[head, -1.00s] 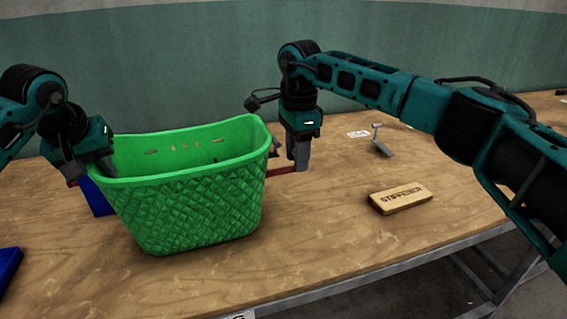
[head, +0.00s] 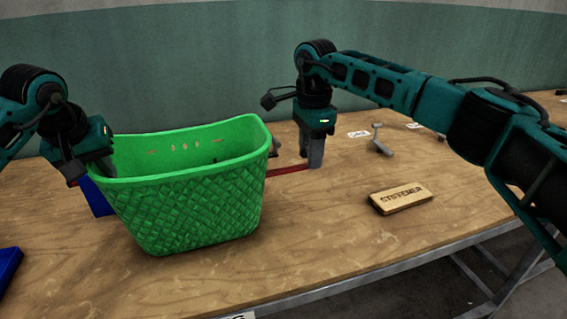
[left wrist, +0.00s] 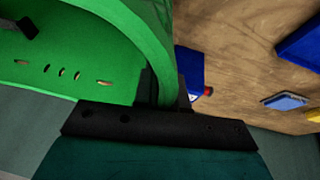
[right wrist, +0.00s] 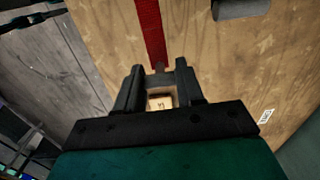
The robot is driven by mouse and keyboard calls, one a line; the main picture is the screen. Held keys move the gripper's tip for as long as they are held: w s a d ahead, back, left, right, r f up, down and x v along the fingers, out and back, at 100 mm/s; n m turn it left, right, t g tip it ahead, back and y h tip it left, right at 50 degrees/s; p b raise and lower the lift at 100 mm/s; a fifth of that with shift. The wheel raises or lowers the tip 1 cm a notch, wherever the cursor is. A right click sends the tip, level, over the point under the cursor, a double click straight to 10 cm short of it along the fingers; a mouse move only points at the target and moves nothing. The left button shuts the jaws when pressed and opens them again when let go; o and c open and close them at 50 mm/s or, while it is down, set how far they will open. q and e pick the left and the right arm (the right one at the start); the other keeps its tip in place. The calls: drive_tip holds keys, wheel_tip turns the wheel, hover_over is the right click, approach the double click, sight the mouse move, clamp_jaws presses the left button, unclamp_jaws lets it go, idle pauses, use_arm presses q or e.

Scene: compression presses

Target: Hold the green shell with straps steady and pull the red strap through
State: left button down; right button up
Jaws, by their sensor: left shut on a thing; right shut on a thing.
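The green shell (head: 190,200) stands upright on the wooden table, a basket shape with a quilted outside and small slots in its back wall. My left gripper (head: 88,172) is shut on the shell's left rim; the left wrist view shows the green rim (left wrist: 150,45) between the fingers (left wrist: 165,90). The red strap (head: 288,170) runs out from the shell's right side to my right gripper (head: 315,158), which is shut on its end. In the right wrist view the strap (right wrist: 151,32) leads straight up from between the fingers (right wrist: 160,85). The strap inside the shell is hidden.
A wooden block marked "STIFFENER" (head: 400,198) lies right of the shell. A grey metal part (head: 380,142) and white labels (head: 358,134) lie farther back. The table's front right is clear.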

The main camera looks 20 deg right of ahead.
use_arm(q)
drive_tip(key=shift+a, duration=0.1)
use_arm(e)
drive_tip(key=shift+d, duration=1)
drive_tip(key=o, duration=1.2)
drive_tip(key=shift+o, duration=0.2)
drive_tip(key=shift+a, duration=0.1)
wheel_tip(320, 180, up, 12)
use_arm(q)
drive_tip(key=c, duration=1.1)
unclamp_jaws()
